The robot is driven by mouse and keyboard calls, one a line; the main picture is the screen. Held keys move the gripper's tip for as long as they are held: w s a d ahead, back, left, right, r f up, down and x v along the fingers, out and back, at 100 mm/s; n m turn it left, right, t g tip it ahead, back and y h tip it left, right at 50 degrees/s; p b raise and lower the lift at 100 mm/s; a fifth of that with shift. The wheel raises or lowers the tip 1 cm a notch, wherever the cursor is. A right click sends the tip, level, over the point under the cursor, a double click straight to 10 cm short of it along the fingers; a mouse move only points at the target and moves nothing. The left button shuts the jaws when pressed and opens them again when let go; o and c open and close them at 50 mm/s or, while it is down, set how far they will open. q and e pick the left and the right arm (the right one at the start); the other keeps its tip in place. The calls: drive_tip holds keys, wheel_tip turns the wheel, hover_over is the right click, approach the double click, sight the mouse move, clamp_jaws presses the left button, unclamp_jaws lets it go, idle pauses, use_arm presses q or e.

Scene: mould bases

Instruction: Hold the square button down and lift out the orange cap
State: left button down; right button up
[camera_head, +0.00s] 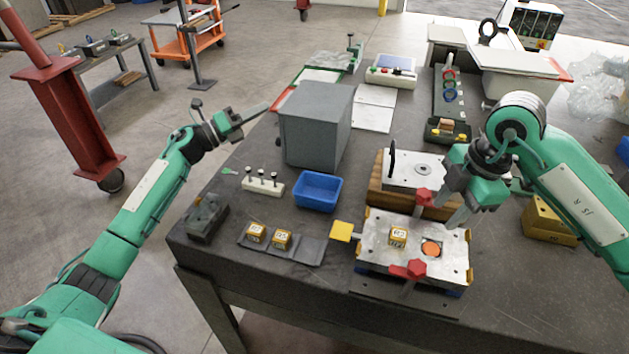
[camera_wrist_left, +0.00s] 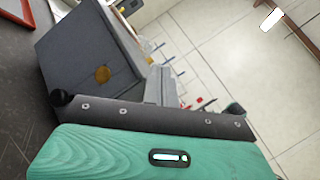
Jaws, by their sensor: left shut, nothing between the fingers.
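The mould base (camera_head: 376,258) sits near the table's front edge, with a metal top plate. The orange cap (camera_head: 431,248) is a round disc in the plate's right half. The yellow square button (camera_head: 341,231) sticks out at the plate's left side. My left gripper (camera_head: 254,112) is shut and empty, behind and left of the grey box, far from the button. Its fingers also show in the left wrist view (camera_wrist_left: 160,84). My right gripper (camera_head: 458,218) hangs above the right back part of the plate, close to the cap but apart from it; its finger opening is unclear.
A large grey box (camera_head: 312,130) stands between my left gripper and the mould base. A blue bin (camera_head: 318,190), a yellow cube (camera_head: 398,237) on the plate, and red clamps (camera_head: 409,269) are near. A second mould block (camera_head: 415,172) is behind. Yellow cubes lie on a dark mat (camera_head: 300,252).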

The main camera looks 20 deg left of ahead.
use_arm(q)
drive_tip(key=s+d+r+m+g, duration=0.1)
drive_tip(key=s+d+m+g, duration=0.45)
drive_tip(key=d, duration=0.35)
drive_tip(key=s+d+r+m+g, duration=0.1)
drive_tip(key=s+d+m+g, duration=0.3)
drive_tip(key=d+m+g, duration=0.4)
drive_tip(key=s+d+f+m+y, duration=0.5)
drive_tip(key=s+f+y, duration=0.2)
drive_tip(key=f+y, duration=0.2)
drive_tip(key=shift+s+d+f+g+y, duration=0.35)
drive_tip(key=shift+f+g+y, duration=0.1)
drive_tip(key=shift+f, duration=0.4)
drive_tip(key=shift+f, duration=0.1)
use_arm(e)
drive_tip(key=shift+f, duration=0.15)
